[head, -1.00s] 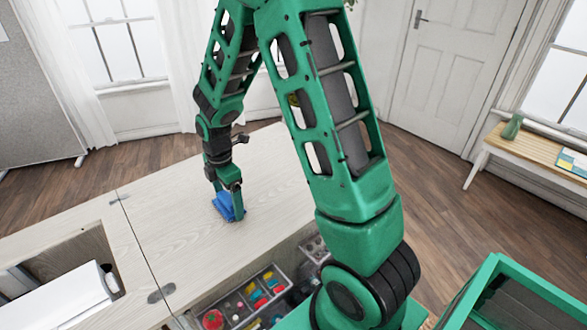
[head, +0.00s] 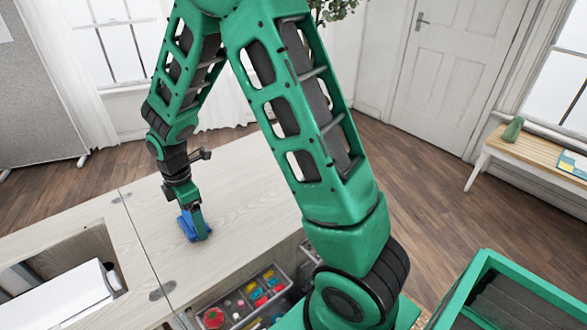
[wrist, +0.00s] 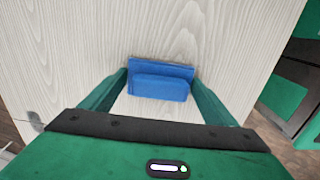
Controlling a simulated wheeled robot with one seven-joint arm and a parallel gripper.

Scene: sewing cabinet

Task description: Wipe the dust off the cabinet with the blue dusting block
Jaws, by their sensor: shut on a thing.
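The blue dusting block (head: 187,226) is held in my gripper (head: 194,222) on the pale wood top of the cabinet (head: 245,190), left of the middle of the top and near the seam. In the wrist view the block (wrist: 160,82) sits between the two green fingers of my gripper (wrist: 160,88), which are shut on it. Its underside looks to be at the cabinet surface, but contact is hidden. No dust can be made out on the pale top in either view.
An open drawer (head: 240,305) with small colourful items lies at the front of the cabinet. Left of the hinged seam, an open recess (head: 75,255) holds a white sewing machine (head: 75,300). A wooden bench (head: 530,155) stands far right. The right part of the top is clear.

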